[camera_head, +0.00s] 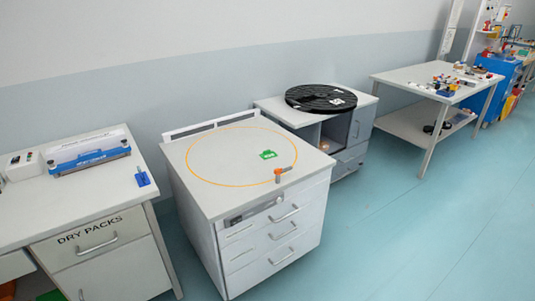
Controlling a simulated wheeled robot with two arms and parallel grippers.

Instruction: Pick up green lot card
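The green lot card (268,154) lies on the light grey top of the middle cabinet (200,206). It lies inside the thin orange ring (190,162) marked on that top, in its right part. The card is small, with pale marks on it that are too small to read. Neither of my grippers is in the head view.
An orange-handled item (281,172) is near the card, at the ring's right edge. A black reel (318,98) lies on the cabinet behind. The left bench holds a blue device (88,161) and a blue item (142,178). Open floor (400,240) lies at right.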

